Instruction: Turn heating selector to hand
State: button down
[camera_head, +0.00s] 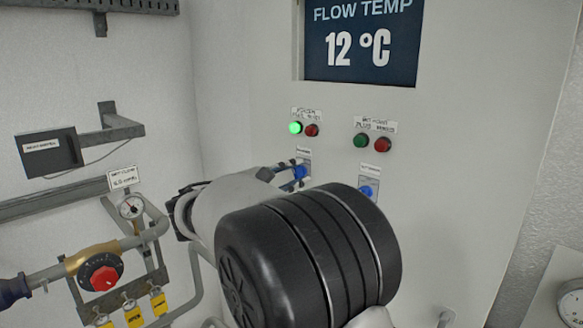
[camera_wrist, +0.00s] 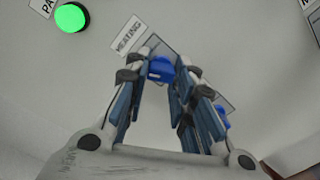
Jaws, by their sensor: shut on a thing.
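The heating selector is a blue knob (camera_wrist: 161,67) on a small grey plate, under a label that reads HEATING, in the wrist view. It also shows in the head view (camera_head: 301,171), partly behind my gripper. My gripper (camera_wrist: 161,78) has one finger on each side of the knob and is shut on it. In the head view my gripper (camera_head: 289,177) reaches the panel from the left, largely hidden by my arm. A pale mark shows on the knob, but I cannot tell which position it points to.
A second blue knob (camera_head: 368,191) sits to the right. Green and red lamps are above; the left green lamp (camera_head: 295,128) is lit. A display (camera_head: 360,42) reads FLOW TEMP 12 °C. Pipes, a gauge (camera_head: 131,207) and a red-centred dial (camera_head: 103,277) are at left.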

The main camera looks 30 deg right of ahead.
jog(key=shift+n+p, duration=1)
jog(key=shift+n, duration=0.5)
jog(key=c, duration=1.4)
grip_release()
jog(key=shift+o, duration=0.2)
jog(key=v, duration=1.2)
